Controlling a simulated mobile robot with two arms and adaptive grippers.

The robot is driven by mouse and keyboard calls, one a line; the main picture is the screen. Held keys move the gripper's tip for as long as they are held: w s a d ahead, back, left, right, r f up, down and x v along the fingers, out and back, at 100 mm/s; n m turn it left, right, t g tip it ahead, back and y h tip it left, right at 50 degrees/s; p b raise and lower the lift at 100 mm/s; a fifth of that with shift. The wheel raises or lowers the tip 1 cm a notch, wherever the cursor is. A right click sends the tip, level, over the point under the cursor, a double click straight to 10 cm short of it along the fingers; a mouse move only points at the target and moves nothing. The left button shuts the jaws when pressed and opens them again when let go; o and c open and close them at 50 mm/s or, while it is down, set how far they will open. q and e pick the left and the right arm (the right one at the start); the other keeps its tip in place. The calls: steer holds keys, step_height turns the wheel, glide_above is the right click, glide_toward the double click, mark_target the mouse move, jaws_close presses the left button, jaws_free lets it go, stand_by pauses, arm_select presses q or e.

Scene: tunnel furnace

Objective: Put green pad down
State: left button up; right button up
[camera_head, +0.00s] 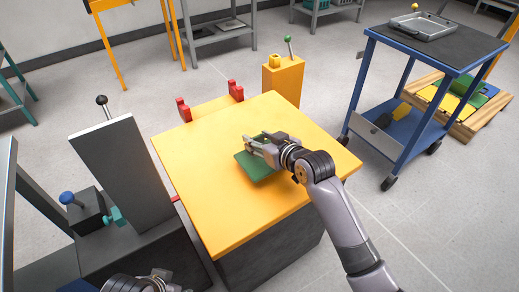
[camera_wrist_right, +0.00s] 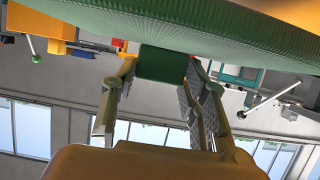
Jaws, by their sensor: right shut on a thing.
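The green pad (camera_head: 255,168) is at the middle of the yellow tabletop (camera_head: 215,210), under my right gripper (camera_head: 254,144). Whether it rests on the top or hangs just above it I cannot tell. In the right wrist view the pad (camera_wrist_right: 200,22) is a wide ribbed green surface across the upper part. A green block-like part (camera_wrist_right: 163,63) of it sits between the two fingers of my right gripper (camera_wrist_right: 160,75), which is shut on it. Of my left arm only a dark end part (camera_head: 140,283) shows at the bottom edge; its fingers are not clear.
A grey machine with an upright plate (camera_head: 122,175) stands left of the yellow top. Red brackets (camera_head: 236,91) and a yellow box with a green-knobbed lever (camera_head: 284,75) stand behind it. A blue cart (camera_head: 385,135) with a metal tray (camera_head: 424,26) is at right. The yellow top around the pad is clear.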

step_height(320, 180, down, 3)
steer(key=shift+f+b, duration=0.2)
steer(key=shift+b, duration=0.2)
steer(key=shift+r, duration=0.1)
steer(key=o, duration=1.1)
steer(key=shift+o, duration=0.2)
